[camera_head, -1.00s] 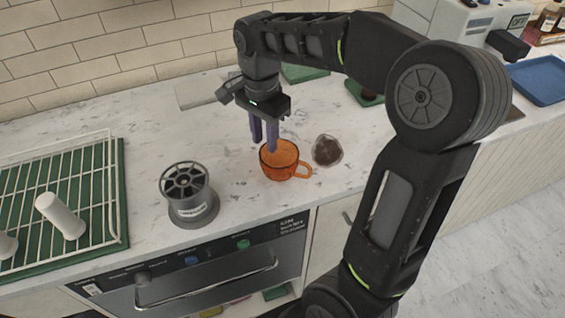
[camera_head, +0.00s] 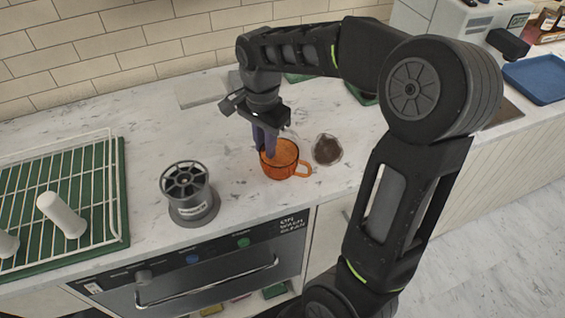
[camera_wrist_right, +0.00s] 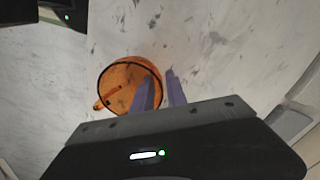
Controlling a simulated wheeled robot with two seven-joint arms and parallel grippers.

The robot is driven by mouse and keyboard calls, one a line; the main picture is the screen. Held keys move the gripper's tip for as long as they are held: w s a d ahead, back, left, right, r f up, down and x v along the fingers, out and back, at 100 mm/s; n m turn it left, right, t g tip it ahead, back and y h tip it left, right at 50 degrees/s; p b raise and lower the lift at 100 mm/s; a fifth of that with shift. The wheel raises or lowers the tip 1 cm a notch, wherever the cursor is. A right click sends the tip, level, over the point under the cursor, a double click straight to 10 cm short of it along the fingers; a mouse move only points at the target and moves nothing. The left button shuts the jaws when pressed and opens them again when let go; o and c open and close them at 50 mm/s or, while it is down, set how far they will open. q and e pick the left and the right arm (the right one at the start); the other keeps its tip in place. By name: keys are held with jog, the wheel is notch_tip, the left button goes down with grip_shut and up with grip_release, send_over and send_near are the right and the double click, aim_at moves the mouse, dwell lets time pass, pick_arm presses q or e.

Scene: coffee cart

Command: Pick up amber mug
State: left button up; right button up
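The amber mug (camera_head: 284,162) stands upright on the marble counter, its handle pointing right in the head view. The wrist view shows it from above (camera_wrist_right: 125,92), with its handle at the lower left. My right gripper (camera_head: 265,152) points down at the mug's back-left rim. In the wrist view, one purple finger overlaps the mug opening and the other is just outside the rim, with a gap between the fingertips (camera_wrist_right: 160,80). Whether either finger touches the wall is unclear. My left gripper is not in view.
A grey cylindrical device (camera_head: 190,195) stands left of the mug, and a round container with dark contents (camera_head: 327,150) stands close on its right. A blue tray (camera_head: 540,78) lies far right.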

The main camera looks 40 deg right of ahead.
grip_shut()
dwell(1.1)
